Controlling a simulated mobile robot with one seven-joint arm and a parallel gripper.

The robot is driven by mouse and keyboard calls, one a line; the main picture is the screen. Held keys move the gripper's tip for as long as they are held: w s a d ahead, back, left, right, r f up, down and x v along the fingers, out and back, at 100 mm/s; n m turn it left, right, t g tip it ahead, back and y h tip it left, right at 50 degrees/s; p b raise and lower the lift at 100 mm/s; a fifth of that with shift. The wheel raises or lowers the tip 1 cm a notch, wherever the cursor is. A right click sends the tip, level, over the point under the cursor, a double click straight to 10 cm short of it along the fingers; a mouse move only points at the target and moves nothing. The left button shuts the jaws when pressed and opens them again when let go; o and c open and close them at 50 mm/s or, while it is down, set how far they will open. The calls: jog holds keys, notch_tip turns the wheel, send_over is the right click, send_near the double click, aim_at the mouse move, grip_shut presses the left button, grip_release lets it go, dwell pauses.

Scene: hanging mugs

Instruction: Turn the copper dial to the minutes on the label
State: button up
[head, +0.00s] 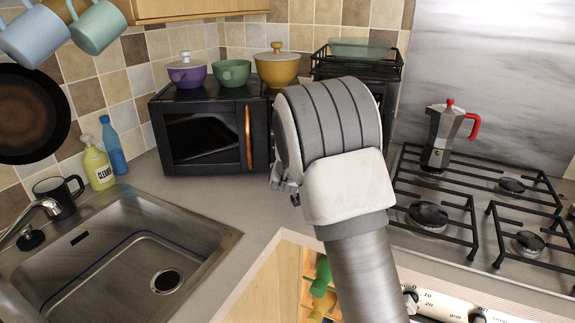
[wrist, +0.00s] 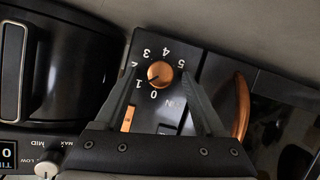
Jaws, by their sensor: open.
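The copper dial (wrist: 160,74) is on a black panel in the wrist view, ringed by white numbers from 0 to 5. Which number it points at is too small to tell. My gripper (wrist: 160,76) is open, with one finger on each side of the dial in the picture. I cannot tell whether the fingers touch it. The dial's panel belongs to the black oven (head: 200,140) with a copper handle (head: 248,137), also in the wrist view (wrist: 242,105). No minutes label is readable.
Another black appliance (wrist: 65,65) with a handle and a small knob (wrist: 46,169) stands close beside the panel. Purple (head: 187,74), green (head: 232,73) and yellow (head: 277,70) pots sit on the oven. A stove with a moka pot (head: 441,140) is right, a sink (head: 130,262) left.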

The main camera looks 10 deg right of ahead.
jog(key=p+v, duration=0.2)
jog(key=v, duration=1.5)
jog(key=shift+r, duration=0.15)
jog(key=shift+s, duration=0.1)
jog(key=s+a+r+g+y+p, duration=0.1)
jog(key=s+r+g+y+p, duration=0.1)
jog(key=s+r, duration=0.4)
jog(key=s+r+g+y+p, duration=0.2)
jog(key=s+r+y, duration=0.15)
jog(key=s, duration=0.45)
jog(key=s+d+r+g+h+p, duration=0.1)
jog(key=s+d+g, duration=0.1)
jog(key=s, duration=0.6)
jog(key=s+d+r+g+h+p, duration=0.1)
jog(key=s+d+h+p, duration=0.1)
jog(key=s, duration=0.6)
jog(key=shift+s+d+g, duration=0.25)
jog(key=shift+s+g, duration=0.1)
jog(key=shift+g, duration=0.05)
